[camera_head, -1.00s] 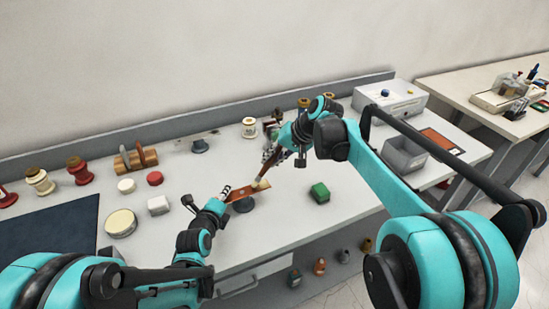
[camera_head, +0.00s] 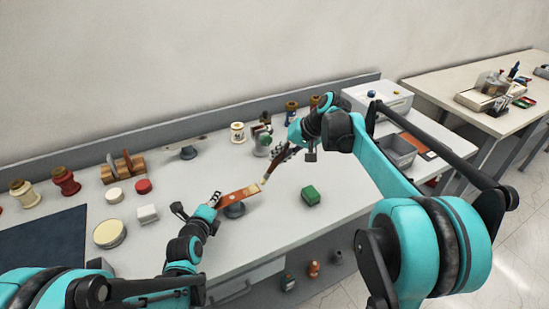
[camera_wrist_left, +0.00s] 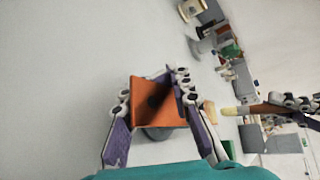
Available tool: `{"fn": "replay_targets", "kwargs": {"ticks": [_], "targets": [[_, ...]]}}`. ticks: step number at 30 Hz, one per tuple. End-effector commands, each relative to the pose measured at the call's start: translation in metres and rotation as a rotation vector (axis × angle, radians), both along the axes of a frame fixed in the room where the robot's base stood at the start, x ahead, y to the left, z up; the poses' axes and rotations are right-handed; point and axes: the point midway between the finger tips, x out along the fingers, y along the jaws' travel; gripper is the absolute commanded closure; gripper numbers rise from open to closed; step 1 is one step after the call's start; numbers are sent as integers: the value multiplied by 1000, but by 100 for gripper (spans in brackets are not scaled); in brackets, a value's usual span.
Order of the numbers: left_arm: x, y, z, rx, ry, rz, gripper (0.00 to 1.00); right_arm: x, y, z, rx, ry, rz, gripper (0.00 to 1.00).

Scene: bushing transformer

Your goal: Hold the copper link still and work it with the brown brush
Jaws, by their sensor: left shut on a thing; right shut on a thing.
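The copper link (camera_head: 238,195) is a flat orange-brown strip above a small dark round stand (camera_head: 235,211). My left gripper (camera_head: 216,199) is shut on its left end. In the left wrist view the link (camera_wrist_left: 152,105) sits between the two fingers of my left gripper (camera_wrist_left: 150,98). The brown brush (camera_head: 274,170) has pale bristles and slants down to the left. My right gripper (camera_head: 288,153) is shut on its handle. The brush also shows in the left wrist view (camera_wrist_left: 245,110).
Spools and small bottles stand at the back. The bench front between the arms is clear.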

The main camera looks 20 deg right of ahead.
Motion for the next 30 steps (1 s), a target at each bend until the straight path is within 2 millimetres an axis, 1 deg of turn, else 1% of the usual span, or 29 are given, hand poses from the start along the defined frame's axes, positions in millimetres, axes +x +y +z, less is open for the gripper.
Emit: {"fn": "replay_targets", "kwargs": {"ticks": [1, 8, 11, 24, 30], "targets": [[-1, 1, -4, 9, 9, -3, 100, 0, 0, -1, 0, 0, 0, 100], [-1, 1, -4, 9, 9, -3, 100, 0, 0, 1, 0, 0, 0, 100], [-1, 1, -4, 9, 9, -3, 100, 0, 0, 9, 1, 0, 0, 100], [-1, 1, -4, 9, 9, -3, 100, 0, 0, 53, 0, 1, 1, 100], [-1, 1, -4, 9, 9, -3, 100, 0, 0, 60, 0, 1, 1, 100]]}}
